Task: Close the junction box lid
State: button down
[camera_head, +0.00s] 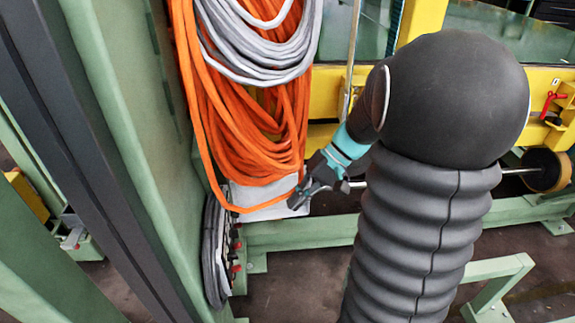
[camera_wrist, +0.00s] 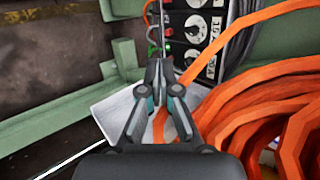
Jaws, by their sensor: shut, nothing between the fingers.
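A light grey flat panel, apparently the junction box lid (camera_head: 262,206), juts out open below the hanging orange cables in the head view. In the wrist view the lid (camera_wrist: 112,108) lies behind and left of my gripper. The junction box front (camera_wrist: 193,32) shows dials, red and green buttons and thin wires; its edge with red knobs (camera_head: 236,262) shows in the head view. My gripper (camera_head: 293,204) is shut and empty at the lid's right edge. In the wrist view its fingertips (camera_wrist: 160,70) overlap the lid's edge near the box. I cannot tell whether they touch it.
Thick orange cables (camera_head: 245,130) hang over the lid close to my gripper, with grey cables (camera_head: 260,45) above. A green post (camera_head: 130,130) stands left. A green beam (camera_head: 300,232) runs below, and a yellow rail (camera_head: 330,90) lies behind.

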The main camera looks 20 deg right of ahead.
jog(key=w+d+f+m+t+y+b, duration=0.1)
jog(key=w+d+f+m+t+y, duration=0.1)
jog(key=w+d+f+t+y, duration=0.45)
jog(key=w+d+f+m+t+y+b, duration=0.1)
jog(key=w+d+f+t, duration=0.15)
jog(key=d+f, duration=0.75)
jog(key=w+a+r+p, duration=0.1)
jog(key=w+a+r, duration=0.2)
jog(key=w+a, duration=0.1)
jog(key=shift+w+a+r, duration=0.15)
jog(key=shift+w+a, duration=0.1)
jog(key=shift+a, duration=0.4)
jog(key=shift+s+h, duration=0.1)
jog(key=shift+h, duration=0.25)
